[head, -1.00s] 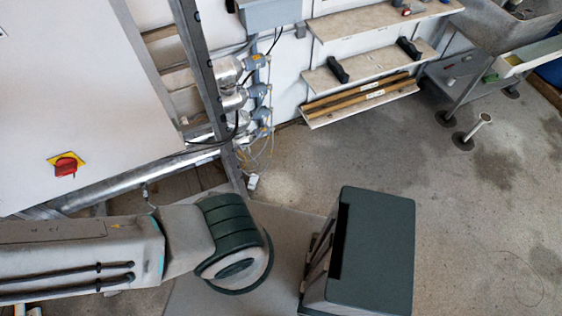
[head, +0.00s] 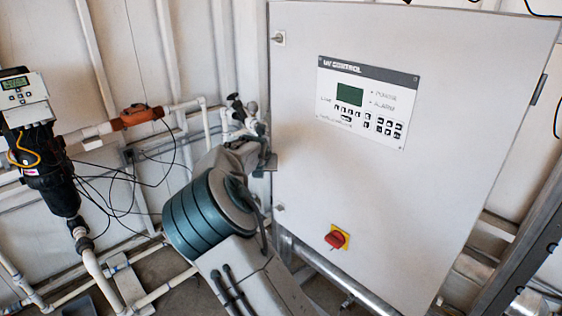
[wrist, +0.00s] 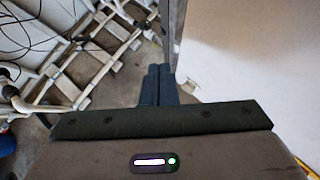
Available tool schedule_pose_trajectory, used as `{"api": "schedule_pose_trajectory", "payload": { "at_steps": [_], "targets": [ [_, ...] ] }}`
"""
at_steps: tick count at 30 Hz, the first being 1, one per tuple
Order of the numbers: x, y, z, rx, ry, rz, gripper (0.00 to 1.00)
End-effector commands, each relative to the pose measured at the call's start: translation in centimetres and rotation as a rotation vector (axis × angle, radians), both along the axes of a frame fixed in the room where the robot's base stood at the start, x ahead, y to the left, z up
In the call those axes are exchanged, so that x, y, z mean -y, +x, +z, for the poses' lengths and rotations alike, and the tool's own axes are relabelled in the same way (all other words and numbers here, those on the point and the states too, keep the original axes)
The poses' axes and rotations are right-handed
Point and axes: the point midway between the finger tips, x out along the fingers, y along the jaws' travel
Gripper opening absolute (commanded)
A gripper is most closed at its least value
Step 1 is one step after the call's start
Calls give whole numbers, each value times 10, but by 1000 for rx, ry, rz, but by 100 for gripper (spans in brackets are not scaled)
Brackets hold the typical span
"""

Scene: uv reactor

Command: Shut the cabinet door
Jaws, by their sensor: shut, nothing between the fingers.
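The cabinet (head: 400,170) is a large pale grey box labelled UV CONTROL, with its front facing me in the head view. Its door bears a small screen, a keypad and a red rotary switch (head: 336,240) on a yellow plate. Small fittings show along the left edge, and a dark hinge (head: 538,90) on the right edge. I cannot tell whether the door stands slightly ajar. My gripper (head: 268,163) is at the door's left edge, partly hidden by my arm. In the wrist view its fingers (wrist: 157,85) are shut and empty, close beside the pale panel (wrist: 230,60); contact is unclear.
A black filter unit with a display (head: 40,150) stands at the left. White pipes (head: 150,290) and loose black cables (head: 110,180) fill the wall and floor left of the cabinet. A metal pipe (head: 330,280) runs below the cabinet, and a steel frame post (head: 520,250) stands at its right.

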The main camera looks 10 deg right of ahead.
Motion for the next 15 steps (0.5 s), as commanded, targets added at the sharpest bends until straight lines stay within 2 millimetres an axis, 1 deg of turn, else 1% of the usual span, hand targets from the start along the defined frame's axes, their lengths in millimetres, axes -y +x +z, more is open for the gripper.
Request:
{"api": "schedule_pose_trajectory", "payload": {
  "at_steps": [1, 6, 12, 15],
  "targets": [
    [-10, -4, 9, 6, 0, 8, 0],
    [-29, -18, 30, 2, -1, 8, 0],
    [-48, -31, 51, 1, 0, 11, 0],
    [-52, -35, 57, -1, 0, 9, 0]
  ]
}}
